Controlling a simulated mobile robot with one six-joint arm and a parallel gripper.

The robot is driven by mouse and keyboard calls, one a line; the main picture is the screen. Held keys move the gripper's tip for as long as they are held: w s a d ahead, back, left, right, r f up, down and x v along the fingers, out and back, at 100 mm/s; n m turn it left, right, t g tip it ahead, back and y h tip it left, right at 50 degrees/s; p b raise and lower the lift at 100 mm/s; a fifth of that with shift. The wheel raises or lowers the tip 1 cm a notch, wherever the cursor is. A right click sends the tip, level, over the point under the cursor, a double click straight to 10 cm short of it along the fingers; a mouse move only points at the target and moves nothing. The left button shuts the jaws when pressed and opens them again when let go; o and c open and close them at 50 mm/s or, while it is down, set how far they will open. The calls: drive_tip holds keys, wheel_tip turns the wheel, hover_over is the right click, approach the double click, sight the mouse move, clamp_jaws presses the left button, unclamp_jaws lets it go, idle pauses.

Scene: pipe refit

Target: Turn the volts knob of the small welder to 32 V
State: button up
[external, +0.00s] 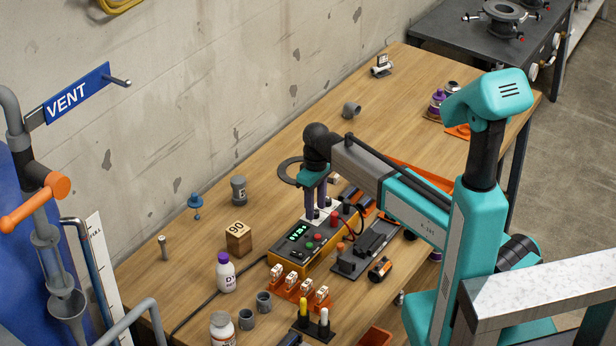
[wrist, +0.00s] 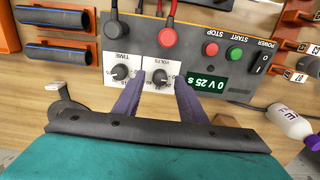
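The small welder (external: 262,262) stands on the wooden bench with its panel facing up. In the wrist view its panel (wrist: 150,52) appears upside down. The volts knob (wrist: 160,81) is dark and round, with a scale around it. The time knob (wrist: 120,72) is to its left. The green display (wrist: 207,81) seems to read 0 V and 25 s. My gripper (wrist: 160,82) is open, its purple fingers on either side of the volts knob with visible gaps. In the external view my gripper (external: 319,208) points down over the welder's far end, which hides the knobs.
Red and black cables (wrist: 170,12) plug in beside the knobs. Red and green buttons and a power switch (wrist: 259,63) are farther right.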

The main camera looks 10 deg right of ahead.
drive_tip(key=shift+f, duration=0.45)
drive_tip(key=shift+c, duration=0.5)
clamp_jaws()
